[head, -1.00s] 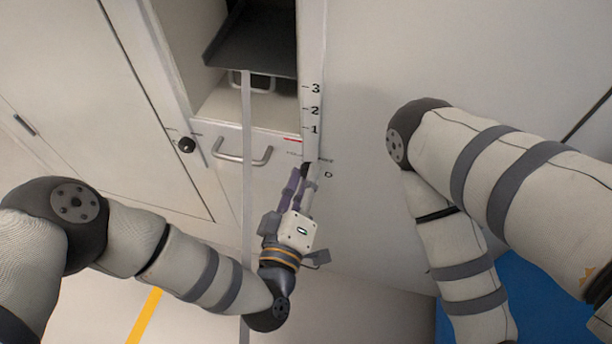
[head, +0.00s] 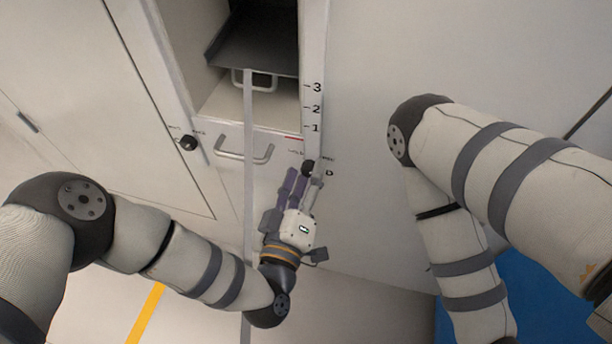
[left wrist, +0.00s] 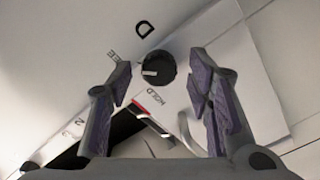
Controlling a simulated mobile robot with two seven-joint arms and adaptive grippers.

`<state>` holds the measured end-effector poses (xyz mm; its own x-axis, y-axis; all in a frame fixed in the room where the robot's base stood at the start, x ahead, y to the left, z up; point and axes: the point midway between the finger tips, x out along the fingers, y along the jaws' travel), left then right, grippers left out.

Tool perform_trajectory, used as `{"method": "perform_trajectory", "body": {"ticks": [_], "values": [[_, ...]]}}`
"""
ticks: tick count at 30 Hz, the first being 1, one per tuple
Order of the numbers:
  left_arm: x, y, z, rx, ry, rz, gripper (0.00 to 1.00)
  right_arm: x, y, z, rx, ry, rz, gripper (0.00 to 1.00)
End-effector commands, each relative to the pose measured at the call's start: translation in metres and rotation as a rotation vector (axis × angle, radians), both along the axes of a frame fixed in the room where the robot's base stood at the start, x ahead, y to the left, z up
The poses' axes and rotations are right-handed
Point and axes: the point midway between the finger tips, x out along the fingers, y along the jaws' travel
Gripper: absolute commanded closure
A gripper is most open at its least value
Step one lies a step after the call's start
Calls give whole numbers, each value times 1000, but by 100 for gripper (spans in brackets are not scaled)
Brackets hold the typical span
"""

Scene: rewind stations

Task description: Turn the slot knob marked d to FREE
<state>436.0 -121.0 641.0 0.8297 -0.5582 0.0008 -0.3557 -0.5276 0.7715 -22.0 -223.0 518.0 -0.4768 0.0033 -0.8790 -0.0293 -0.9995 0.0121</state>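The slot knob marked D is a round black knob (head: 308,167) on the pale panel, below the printed 1, 2, 3 scale. In the left wrist view the knob (left wrist: 160,64) shows a white mark on its left side, closer to the partly hidden FREE label (left wrist: 113,57) than to the HOLD label (left wrist: 158,97). The letter D (left wrist: 145,29) is beyond it. My left gripper (head: 304,179) is open just below the knob in the head view. In the wrist view the knob sits between the spread fingers, with visible gaps on both sides. My right gripper is out of view.
Another black knob (head: 188,143) is further left on the cabinet. A bar handle (head: 244,153) is on the front below an open bay holding a dark tray (head: 255,47). A pale vertical strip (head: 248,190) hangs left of my left gripper. The panel to the right is bare.

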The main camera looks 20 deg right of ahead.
Motion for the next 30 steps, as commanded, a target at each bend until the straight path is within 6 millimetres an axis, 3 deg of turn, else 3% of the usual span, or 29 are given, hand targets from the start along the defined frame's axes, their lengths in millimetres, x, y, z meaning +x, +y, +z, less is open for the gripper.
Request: {"method": "perform_trajectory", "body": {"ticks": [7, 15, 19, 30], "values": [[-12, 7, -1, 0, 4, -4, 54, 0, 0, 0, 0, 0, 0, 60], [-71, 47, -1, 1, 6, -2, 54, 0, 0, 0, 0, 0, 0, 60], [-91, 61, -1, 1, 3, -1, 54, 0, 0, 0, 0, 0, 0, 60], [-100, 67, 0, 0, 0, 0, 54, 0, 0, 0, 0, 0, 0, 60]]}}
